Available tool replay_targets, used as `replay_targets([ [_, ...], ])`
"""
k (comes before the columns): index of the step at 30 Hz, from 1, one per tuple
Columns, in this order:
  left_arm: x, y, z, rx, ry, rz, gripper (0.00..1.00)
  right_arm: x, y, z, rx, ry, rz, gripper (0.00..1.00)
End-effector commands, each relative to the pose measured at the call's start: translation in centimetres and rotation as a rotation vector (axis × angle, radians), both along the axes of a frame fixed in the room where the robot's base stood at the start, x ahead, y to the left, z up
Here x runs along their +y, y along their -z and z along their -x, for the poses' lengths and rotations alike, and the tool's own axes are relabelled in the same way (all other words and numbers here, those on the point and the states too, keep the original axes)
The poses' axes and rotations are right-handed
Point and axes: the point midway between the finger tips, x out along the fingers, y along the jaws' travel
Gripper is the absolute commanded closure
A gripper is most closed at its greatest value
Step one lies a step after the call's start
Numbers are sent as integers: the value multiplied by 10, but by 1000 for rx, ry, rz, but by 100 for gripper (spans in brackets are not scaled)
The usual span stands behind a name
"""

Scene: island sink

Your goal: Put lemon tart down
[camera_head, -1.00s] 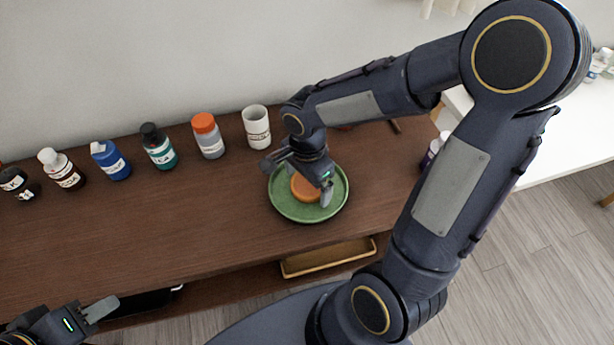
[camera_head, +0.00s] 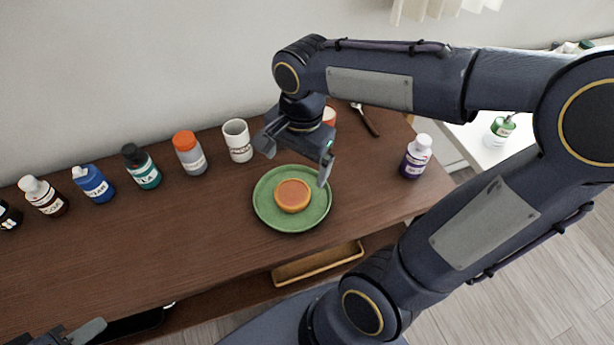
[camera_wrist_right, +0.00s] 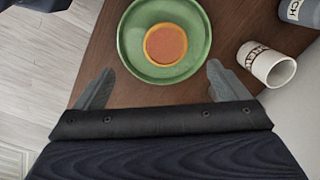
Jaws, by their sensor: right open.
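The lemon tart (camera_head: 292,195), a small round orange-topped tart, rests on the green plate (camera_head: 262,210) on the brown wooden counter. In the right wrist view the tart (camera_wrist_right: 165,44) sits near the middle of the plate (camera_wrist_right: 133,50). My right gripper (camera_head: 296,162) is open and empty, above the plate's far side and clear of the tart. Its two fingers (camera_wrist_right: 158,88) are spread wide in the wrist view. My left gripper (camera_head: 82,335) shows only in part at the bottom left corner; one finger is visible, so its opening cannot be judged.
A white cup (camera_head: 238,142) and several bottles, including an orange-capped one (camera_head: 190,154), line the back of the counter. A purple-labelled bottle (camera_head: 416,157) stands at the right. A dark-handled utensil (camera_head: 366,120) lies behind. The counter front left of the plate is clear.

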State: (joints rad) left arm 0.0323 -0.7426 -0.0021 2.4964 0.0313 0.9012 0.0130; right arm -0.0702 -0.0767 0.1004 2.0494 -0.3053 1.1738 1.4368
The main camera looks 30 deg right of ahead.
Motion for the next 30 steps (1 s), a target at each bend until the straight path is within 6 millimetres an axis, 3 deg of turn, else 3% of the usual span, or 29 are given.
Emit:
replay_targets([
  [6,0,0,0,0,0,0,64,-2,-5,58,-267,-476,-72,6],
  [13,0,0,0,0,0,0,64,9,1,90,-533,-852,-5,6],
  [18,0,0,0,0,0,0,64,12,3,95,-599,-949,34,6],
  [25,0,0,0,0,0,0,64,12,3,95,-600,-956,35,6],
  [30,0,-22,0,0,0,0,64,12,-19,95,-600,-955,35,6],
])
